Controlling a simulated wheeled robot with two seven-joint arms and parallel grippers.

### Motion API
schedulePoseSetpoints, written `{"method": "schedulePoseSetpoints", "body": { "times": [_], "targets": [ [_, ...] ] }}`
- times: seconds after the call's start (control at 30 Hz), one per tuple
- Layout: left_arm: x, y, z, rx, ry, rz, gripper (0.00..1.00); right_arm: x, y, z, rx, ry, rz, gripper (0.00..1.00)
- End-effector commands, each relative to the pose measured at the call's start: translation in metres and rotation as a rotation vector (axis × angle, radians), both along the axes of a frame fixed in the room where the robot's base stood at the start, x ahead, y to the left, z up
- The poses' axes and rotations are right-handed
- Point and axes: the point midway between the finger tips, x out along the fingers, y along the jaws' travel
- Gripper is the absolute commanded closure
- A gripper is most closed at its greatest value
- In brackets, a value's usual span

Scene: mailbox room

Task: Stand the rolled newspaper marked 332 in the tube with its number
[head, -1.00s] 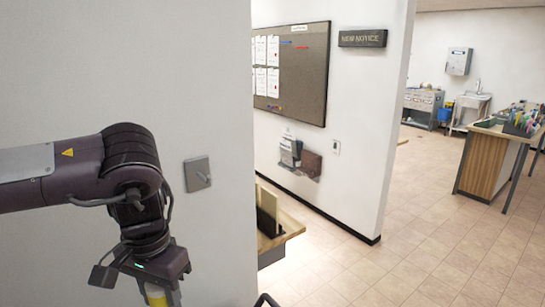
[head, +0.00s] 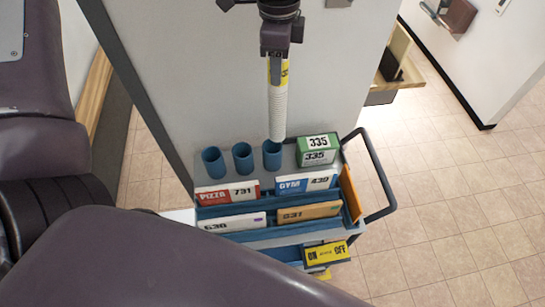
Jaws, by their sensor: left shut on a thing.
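My left gripper (head: 277,52) is shut on a rolled newspaper (head: 278,108), a white roll with a yellow label near its top. The label's number cannot be read. The roll hangs nearly upright. Three blue tubes stand in a row on the cart: left (head: 212,163), middle (head: 243,158) and right (head: 271,155). The roll's lower end is at the mouth of the right tube in the picture; I cannot tell whether it is just above or slightly inside. No numbers show on the tubes. My right gripper is not in view.
The cart (head: 376,178) has a dark side handle. A wall stands behind; floor is free right.

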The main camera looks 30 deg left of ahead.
Motion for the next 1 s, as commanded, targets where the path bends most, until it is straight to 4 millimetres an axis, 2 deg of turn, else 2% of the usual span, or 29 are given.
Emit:
{"method": "schedulePoseSetpoints", "body": {
  "times": [0.03, 0.1, 0.4, 0.83, 0.93, 1.0],
  "targets": [
    [0.003, 0.004, 0.009, 0.0, 0.0, -0.068, 1.0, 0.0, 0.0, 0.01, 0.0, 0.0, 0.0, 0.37],
    [0.008, 0.008, 0.013, 0.0, -0.002, -0.17, 1.0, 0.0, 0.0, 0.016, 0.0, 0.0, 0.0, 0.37],
    [0.018, 0.021, 0.021, 0.005, -0.001, -0.455, 1.0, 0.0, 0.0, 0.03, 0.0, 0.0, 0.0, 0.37],
    [0.019, 0.022, 0.02, 0.005, -0.002, -0.493, 1.0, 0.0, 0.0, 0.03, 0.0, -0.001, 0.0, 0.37],
    [0.018, 0.022, 0.01, 0.003, 0.001, -0.493, 1.0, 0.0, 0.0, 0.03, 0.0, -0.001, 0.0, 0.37],
    [0.017, 0.022, -0.004, 0.001, 0.005, -0.492, 1.0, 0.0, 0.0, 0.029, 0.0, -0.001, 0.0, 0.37]
  ]
}}
